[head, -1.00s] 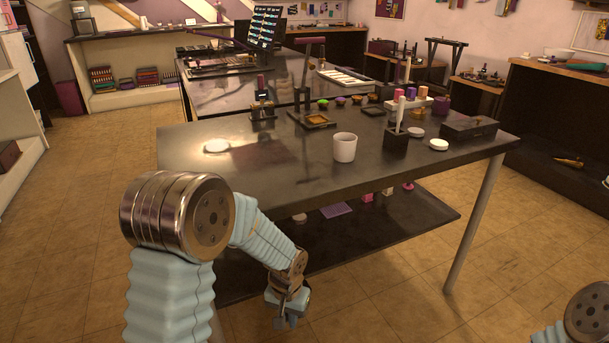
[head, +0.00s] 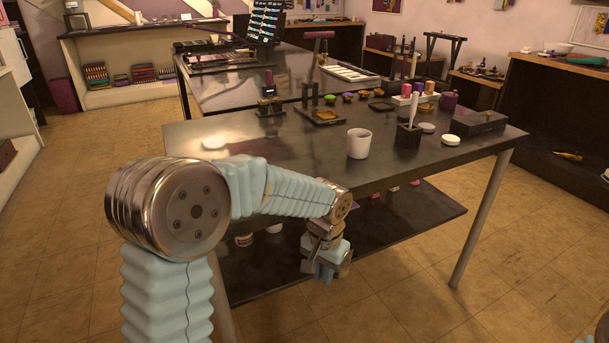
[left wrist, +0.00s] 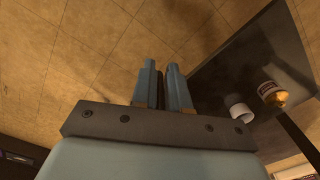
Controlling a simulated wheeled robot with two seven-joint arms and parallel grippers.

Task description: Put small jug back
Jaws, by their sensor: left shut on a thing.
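My left gripper (head: 327,280) hangs low in front of the dark table, below the tabletop and near the front edge of the lower shelf. In the left wrist view its two blue fingers (left wrist: 163,88) stand close together with a thin dark gap between them. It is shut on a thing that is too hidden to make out. I cannot pick out a small jug for certain in either view. A white cup (head: 359,143) stands upright on the tabletop. My right gripper is out of view.
A black block with a white stick (head: 412,125), white lids and small bowls stand further right and back. The lower shelf (left wrist: 225,70) holds a white vessel (left wrist: 240,113) and a labelled jar (left wrist: 268,88).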

